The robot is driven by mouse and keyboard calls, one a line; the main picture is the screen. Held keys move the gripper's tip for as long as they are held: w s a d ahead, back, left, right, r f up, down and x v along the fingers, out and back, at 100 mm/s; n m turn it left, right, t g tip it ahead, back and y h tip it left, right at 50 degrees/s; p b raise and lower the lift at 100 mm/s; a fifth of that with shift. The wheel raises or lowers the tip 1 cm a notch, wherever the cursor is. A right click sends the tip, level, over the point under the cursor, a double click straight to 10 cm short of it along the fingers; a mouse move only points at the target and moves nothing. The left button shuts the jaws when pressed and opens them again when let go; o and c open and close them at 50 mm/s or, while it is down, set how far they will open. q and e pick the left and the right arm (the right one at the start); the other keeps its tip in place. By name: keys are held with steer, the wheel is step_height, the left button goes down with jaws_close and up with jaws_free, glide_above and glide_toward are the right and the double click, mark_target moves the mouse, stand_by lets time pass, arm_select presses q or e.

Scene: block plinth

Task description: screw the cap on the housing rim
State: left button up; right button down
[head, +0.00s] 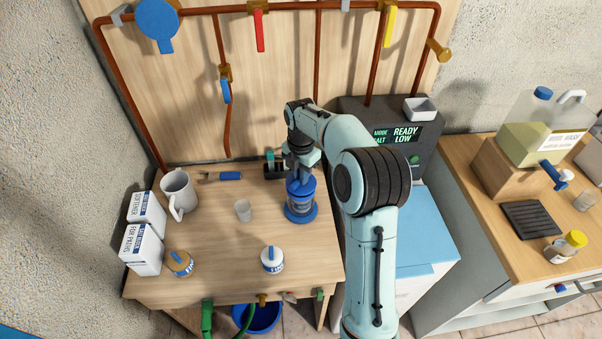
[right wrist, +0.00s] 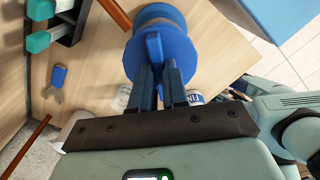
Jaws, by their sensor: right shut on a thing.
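The blue cap (head: 301,184) is at the top of the filter housing (head: 300,207), which stands upright on the wooden bench with a wide blue foot. My right gripper (head: 304,169) comes down from above and is shut on the cap. In the right wrist view, the fingers of my right gripper (right wrist: 159,75) sit on both sides of the raised blue grip of the cap (right wrist: 154,47). The housing rim is hidden under the cap, so I cannot tell how closely the cap seats. My left gripper is not in view.
Copper pipes with valves run behind. A dark display unit (head: 415,151) reads READY LOW.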

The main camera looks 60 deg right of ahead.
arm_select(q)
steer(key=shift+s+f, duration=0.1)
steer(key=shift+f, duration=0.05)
arm_select(e)
steer(key=shift+f, duration=0.3)
steer(key=c, duration=0.6)
jaws_free()
steer(key=shift+r, duration=0.1)
steer(key=shift+r+p, duration=1.05)
steer(key=shift+r, duration=0.9)
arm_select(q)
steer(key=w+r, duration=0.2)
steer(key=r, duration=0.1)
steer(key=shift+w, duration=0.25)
